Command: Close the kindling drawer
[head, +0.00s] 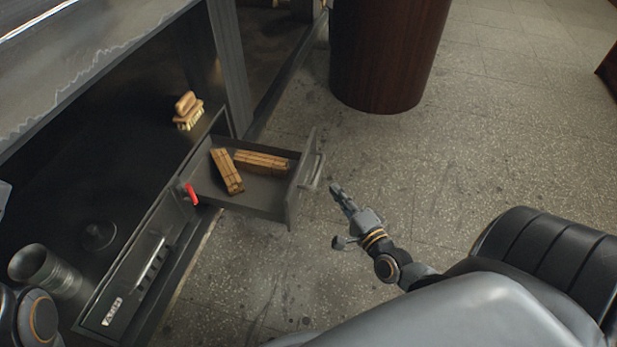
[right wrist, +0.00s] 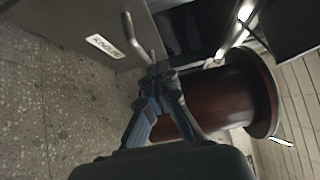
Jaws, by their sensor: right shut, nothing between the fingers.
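The kindling drawer (head: 265,192) stands pulled out of the dark cabinet under the counter. Two wooden kindling bundles (head: 262,161) lie inside it. Its bar handle (head: 316,172) is on the front panel, and the handle (right wrist: 133,36) and a white label (right wrist: 105,46) on the front show in the right wrist view. My right gripper (head: 337,190) is shut and empty, just in front of the handle. Its fingertips (right wrist: 160,70) appear close to one end of the handle; I cannot tell whether they touch. My left gripper is not seen.
A second drawer (head: 130,285), marked ASH, is shut beside it. A red item (head: 191,194) sits at the open drawer's side edge.

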